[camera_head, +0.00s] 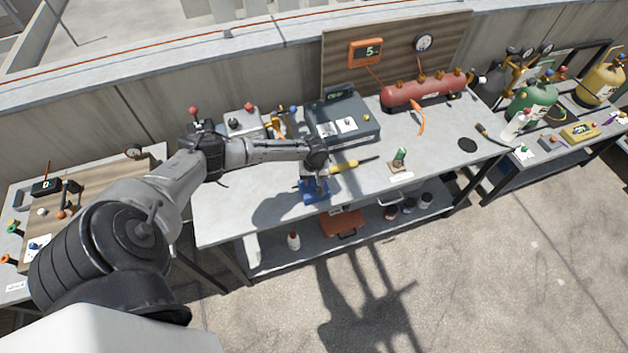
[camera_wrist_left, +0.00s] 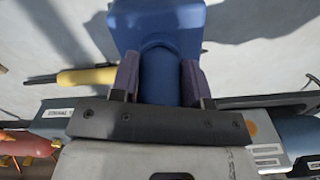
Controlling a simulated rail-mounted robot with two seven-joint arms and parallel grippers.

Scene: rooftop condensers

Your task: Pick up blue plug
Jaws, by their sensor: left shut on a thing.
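My left gripper (camera_head: 314,184) points down over the front part of the middle workbench. In the left wrist view its two dark fingers (camera_wrist_left: 161,80) are shut on the round blue neck of the blue plug (camera_wrist_left: 160,72), one finger on each side. A wider blue block (camera_wrist_left: 158,22) lies beyond the neck. It shows in the head view (camera_head: 315,196) below the gripper, near the bench's front edge. I cannot tell whether this block is part of the plug or a separate holder, nor whether it is clear of the bench. My right gripper is not in view.
A yellow-handled tool (camera_head: 343,167) lies close to the gripper on the workbench (camera_head: 245,205). A grey-blue case (camera_head: 362,132) and a red tank (camera_head: 425,91) stand behind. A green-topped item (camera_head: 399,158) stands to the right. The lower shelf holds an orange box (camera_head: 341,225).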

